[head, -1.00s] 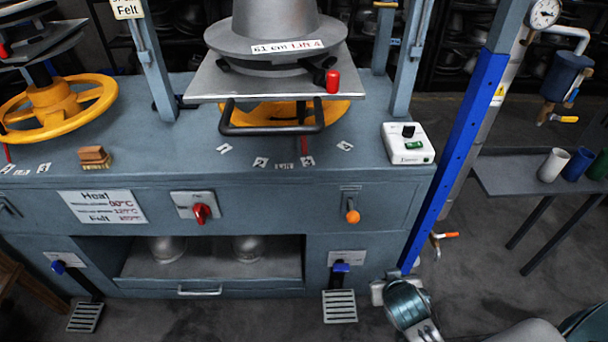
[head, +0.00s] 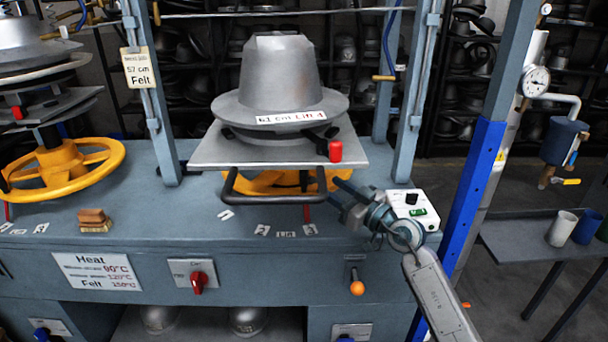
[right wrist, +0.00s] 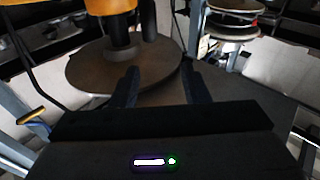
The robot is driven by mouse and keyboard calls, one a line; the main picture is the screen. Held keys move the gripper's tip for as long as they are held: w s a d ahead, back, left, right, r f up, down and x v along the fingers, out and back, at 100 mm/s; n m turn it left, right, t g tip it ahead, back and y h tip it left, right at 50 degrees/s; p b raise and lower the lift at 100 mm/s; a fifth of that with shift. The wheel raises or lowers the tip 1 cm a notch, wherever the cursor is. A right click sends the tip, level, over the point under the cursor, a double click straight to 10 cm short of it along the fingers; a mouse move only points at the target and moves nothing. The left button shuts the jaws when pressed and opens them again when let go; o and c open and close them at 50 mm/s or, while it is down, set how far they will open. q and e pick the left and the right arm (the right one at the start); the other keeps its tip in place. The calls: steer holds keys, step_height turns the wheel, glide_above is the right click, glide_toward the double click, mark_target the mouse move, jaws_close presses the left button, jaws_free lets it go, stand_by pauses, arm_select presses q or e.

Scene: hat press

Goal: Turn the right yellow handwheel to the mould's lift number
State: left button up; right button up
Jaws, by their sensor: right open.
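The right yellow handwheel (head: 265,184) shows partly under the press plate (head: 205,152), behind a black bar handle (head: 270,198). The silver hat mould (head: 283,75) sits on the plate, and its label (head: 291,117) reads 61 cm Lift 4. A red pointer (head: 306,212) hangs below the wheel, near a number card (head: 309,230). My right gripper (head: 338,192) is open and empty beside the wheel's right side, apparently apart from it. Its fingers also show in the right wrist view (right wrist: 160,88), with a yellow part (right wrist: 108,6) at the top. My left gripper is out of view.
A white control box (head: 408,203) stands close to my right gripper. The blue post (head: 474,175) rises at the right. A lever with an orange knob (head: 357,288) and a red switch (head: 198,282) are on the cabinet front. Another yellow handwheel (head: 60,165) is at the left.

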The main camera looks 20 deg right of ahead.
mark_target(307, 175)
steer(key=shift+m+g+h, duration=0.3)
steer(key=shift+g+h, duration=0.2)
steer(key=shift+g, duration=0.1)
steer(key=x, duration=0.4)
steer(key=d+x, duration=0.1)
steer(key=x, duration=0.2)
steer(key=f+x, duration=0.1)
steer(key=x, duration=0.3)
steer(key=shift+w+b, duration=0.3)
steer(key=shift+w, duration=0.35)
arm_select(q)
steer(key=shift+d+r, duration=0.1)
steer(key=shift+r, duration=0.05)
arm_select(e)
jaws_close()
